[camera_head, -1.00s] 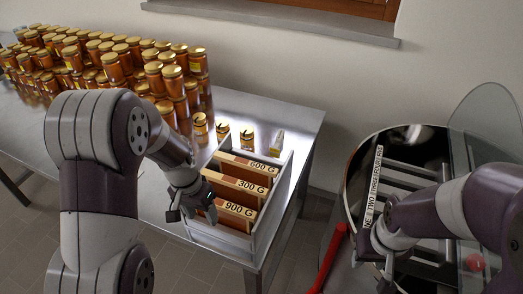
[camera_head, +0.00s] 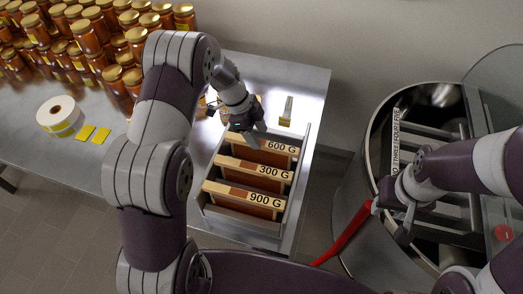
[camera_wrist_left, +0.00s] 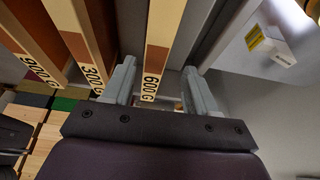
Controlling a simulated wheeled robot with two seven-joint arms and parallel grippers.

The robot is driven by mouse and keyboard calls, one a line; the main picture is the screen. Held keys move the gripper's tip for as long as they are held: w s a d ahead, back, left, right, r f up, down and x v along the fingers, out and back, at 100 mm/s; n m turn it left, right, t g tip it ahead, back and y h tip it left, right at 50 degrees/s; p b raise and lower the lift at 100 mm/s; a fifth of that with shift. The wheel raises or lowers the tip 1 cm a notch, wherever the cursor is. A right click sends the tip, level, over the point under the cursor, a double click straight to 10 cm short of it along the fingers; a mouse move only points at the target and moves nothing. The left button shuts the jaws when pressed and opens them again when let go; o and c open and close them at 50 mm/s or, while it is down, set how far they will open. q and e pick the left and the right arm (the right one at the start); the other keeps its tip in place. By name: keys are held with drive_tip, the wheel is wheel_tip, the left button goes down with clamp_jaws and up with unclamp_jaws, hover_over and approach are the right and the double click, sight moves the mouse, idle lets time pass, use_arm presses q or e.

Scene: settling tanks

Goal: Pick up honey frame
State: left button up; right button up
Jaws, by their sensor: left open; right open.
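Three wooden honey frames stand in a row in a grey box (camera_head: 302,165): the 600 G frame (camera_head: 282,148), the 300 G frame (camera_head: 273,172) and the 900 G frame (camera_head: 262,199). My left gripper (camera_head: 254,138) is at the 600 G frame's top bar. In the left wrist view, its open fingers (camera_wrist_left: 158,70) lie on either side of the labelled end of the 600 G frame (camera_wrist_left: 155,50); I cannot tell whether they touch it. The 300 G frame (camera_wrist_left: 85,50) is left of the fingers. My right gripper (camera_head: 396,222) is open and empty over the drum's near-left rim.
A metal drum (camera_head: 372,255) with a rack inside and a red handle (camera_head: 345,235) stands at right. Honey jars (camera_head: 90,38) crowd the table's far left. The box wall stands close beside the frames.

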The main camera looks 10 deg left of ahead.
sight(264, 148)
use_arm(q)
drive_tip(key=f+p, duration=0.1)
drive_tip(key=s+d+f+p, duration=0.1)
drive_tip(key=f, duration=0.1)
drive_tip(key=shift+d+p, duration=0.3)
drive_tip(key=shift+p, duration=0.1)
drive_tip(key=shift+x, duration=1.2)
drive_tip(key=shift+w+a+f, duration=0.1)
drive_tip(key=shift+w+f, duration=0.1)
drive_tip(key=shift+f, duration=0.05)
drive_tip(key=shift+s, duration=0.15)
drive_tip(key=shift+f+b, duration=0.1)
drive_tip(key=shift+b, duration=0.2)
drive_tip(key=shift+b, duration=0.4)
clamp_jaws()
